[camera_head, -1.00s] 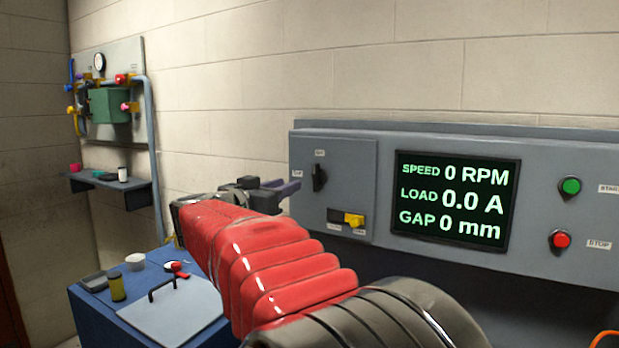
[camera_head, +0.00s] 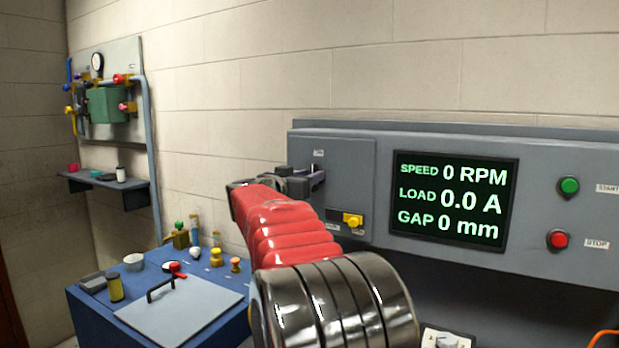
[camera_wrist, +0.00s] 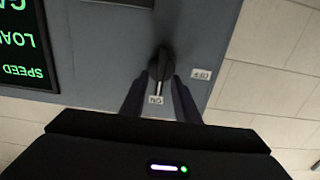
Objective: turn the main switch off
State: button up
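The main switch is a black rotary handle (camera_wrist: 162,66) on the grey panel. In the wrist view, its white pointer is in line with the ON label (camera_wrist: 156,99). The OFF label (camera_wrist: 201,74) is off to one side. My gripper (camera_wrist: 160,95) is open, with one dark finger on each side of the handle's pointer end. I cannot tell whether either finger touches it. In the head view, my gripper (camera_head: 316,181) is at the panel and mostly hides the switch.
A yellow slider (camera_head: 352,220) sits below the switch on the same panel. The display (camera_head: 455,202), green button (camera_head: 569,186) and red button (camera_head: 559,240) are to its right. A blue bench (camera_head: 95,315) with small items and a handled plate (camera_head: 185,310) is lower left.

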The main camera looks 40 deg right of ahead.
jog(key=shift+d, duration=0.15)
grip_shut()
dwell(0.4)
